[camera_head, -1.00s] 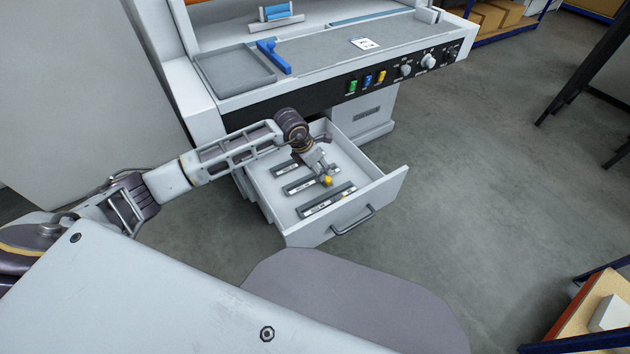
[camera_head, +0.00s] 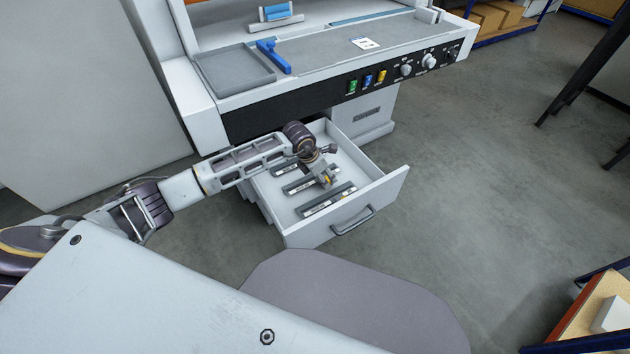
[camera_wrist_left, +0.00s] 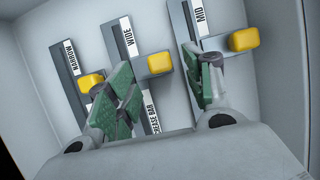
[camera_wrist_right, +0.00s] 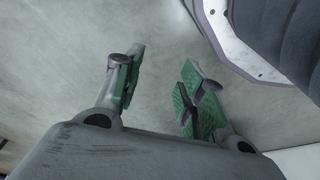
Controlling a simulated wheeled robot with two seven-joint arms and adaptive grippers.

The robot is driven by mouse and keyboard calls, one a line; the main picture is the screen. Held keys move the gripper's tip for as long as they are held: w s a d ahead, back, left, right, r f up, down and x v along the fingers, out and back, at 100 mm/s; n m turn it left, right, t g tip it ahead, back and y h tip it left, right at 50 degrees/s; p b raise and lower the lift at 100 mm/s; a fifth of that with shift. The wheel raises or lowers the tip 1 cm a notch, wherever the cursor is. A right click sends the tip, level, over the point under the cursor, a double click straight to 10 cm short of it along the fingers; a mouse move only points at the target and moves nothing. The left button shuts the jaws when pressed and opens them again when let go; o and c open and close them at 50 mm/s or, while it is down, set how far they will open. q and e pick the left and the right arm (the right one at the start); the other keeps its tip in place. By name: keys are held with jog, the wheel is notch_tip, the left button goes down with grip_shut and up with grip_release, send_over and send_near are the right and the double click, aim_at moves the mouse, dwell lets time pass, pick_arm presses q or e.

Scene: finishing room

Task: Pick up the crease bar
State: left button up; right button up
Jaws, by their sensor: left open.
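Three dark crease bars lie side by side in the open drawer (camera_head: 290,232), each with a yellow knob. In the left wrist view their labels read NARROW (camera_wrist_left: 67,62), WIDE (camera_wrist_left: 128,40) and MID (camera_wrist_left: 201,22). My left gripper (camera_head: 327,177) is low in the drawer over the middle bar. In its wrist view the left gripper (camera_wrist_left: 157,68) is open, with the WIDE bar's yellow knob (camera_wrist_left: 159,63) seen between its fingers. Contact cannot be told. The fingers hide parts of the bars. My right gripper (camera_wrist_right: 160,82) is open and empty over the floor, outside the head view.
The drawer's front panel with its handle (camera_head: 353,221) faces me, and its walls surround the bars. Above it stands the machine with a grey tray (camera_head: 232,75), a blue tool (camera_head: 275,55) and a knob panel (camera_head: 405,70). Open floor lies to the right.

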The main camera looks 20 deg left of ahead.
pick_arm(q)
jog(key=x, duration=0.2)
jog(key=shift+f, duration=0.25)
jog(key=shift+d+f, duration=0.1)
jog(key=c, duration=1.1)
jog(key=shift+c, duration=0.2)
pick_arm(e)
jog(key=shift+w+a+r, duration=0.15)
jog(key=shift+w+r, duration=0.05)
jog(key=shift+r, duration=0.4)
jog(key=shift+w+a+r, duration=0.15)
jog(key=shift+r, duration=0.45)
